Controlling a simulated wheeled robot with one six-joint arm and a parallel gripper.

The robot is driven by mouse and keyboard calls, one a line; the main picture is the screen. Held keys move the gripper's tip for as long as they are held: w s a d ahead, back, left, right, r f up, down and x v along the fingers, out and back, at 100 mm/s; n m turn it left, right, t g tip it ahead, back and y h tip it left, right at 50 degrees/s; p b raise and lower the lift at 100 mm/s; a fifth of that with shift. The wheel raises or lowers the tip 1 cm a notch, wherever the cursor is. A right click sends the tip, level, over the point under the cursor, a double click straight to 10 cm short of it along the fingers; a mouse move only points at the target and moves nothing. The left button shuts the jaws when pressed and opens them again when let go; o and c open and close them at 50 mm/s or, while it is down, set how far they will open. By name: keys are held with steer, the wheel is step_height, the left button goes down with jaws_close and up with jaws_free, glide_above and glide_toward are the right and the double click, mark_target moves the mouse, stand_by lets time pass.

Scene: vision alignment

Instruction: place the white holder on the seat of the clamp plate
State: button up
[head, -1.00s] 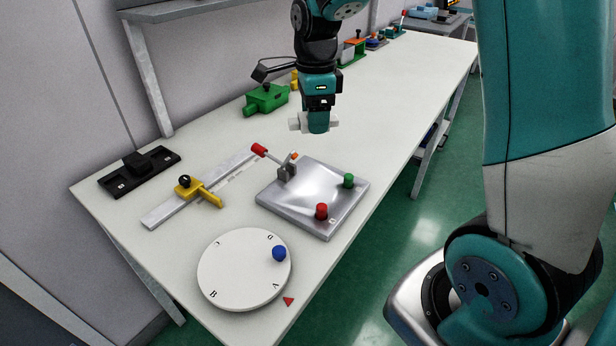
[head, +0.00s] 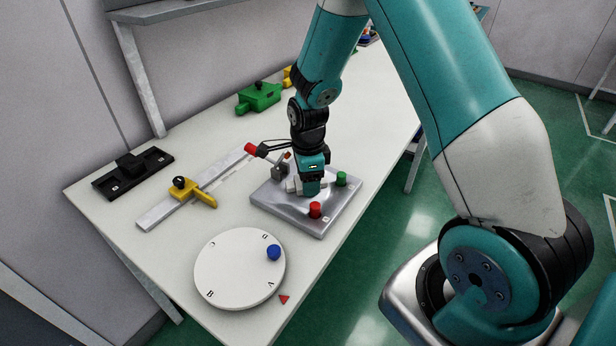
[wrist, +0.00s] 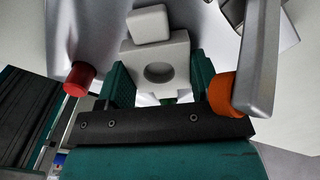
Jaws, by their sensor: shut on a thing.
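The white holder (wrist: 160,62), a block with a round hole and a smaller raised block, is between the teal fingers of my gripper (wrist: 160,80). My gripper is shut on it. In the head view, my gripper (head: 311,190) is low over the silver clamp plate (head: 285,213), near its middle, and the white holder (head: 292,185) shows partly at its left. The seat is hidden under the holder and gripper. I cannot tell whether the holder touches the plate. The clamp (head: 280,171) stands at the plate's back-left edge, its red-tipped handle pointing up left.
A red knob (head: 315,209) and a green knob (head: 341,178) stand on the plate close to my gripper. In the wrist view, a grey bar (wrist: 259,50) and orange tip (wrist: 226,96) are close at right. A white dial (head: 235,272) lies in front; a yellow slider (head: 195,191) is left.

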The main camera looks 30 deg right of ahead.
steer(key=shift+f, duration=0.15)
steer(key=o, duration=0.9)
steer(key=shift+o, duration=0.2)
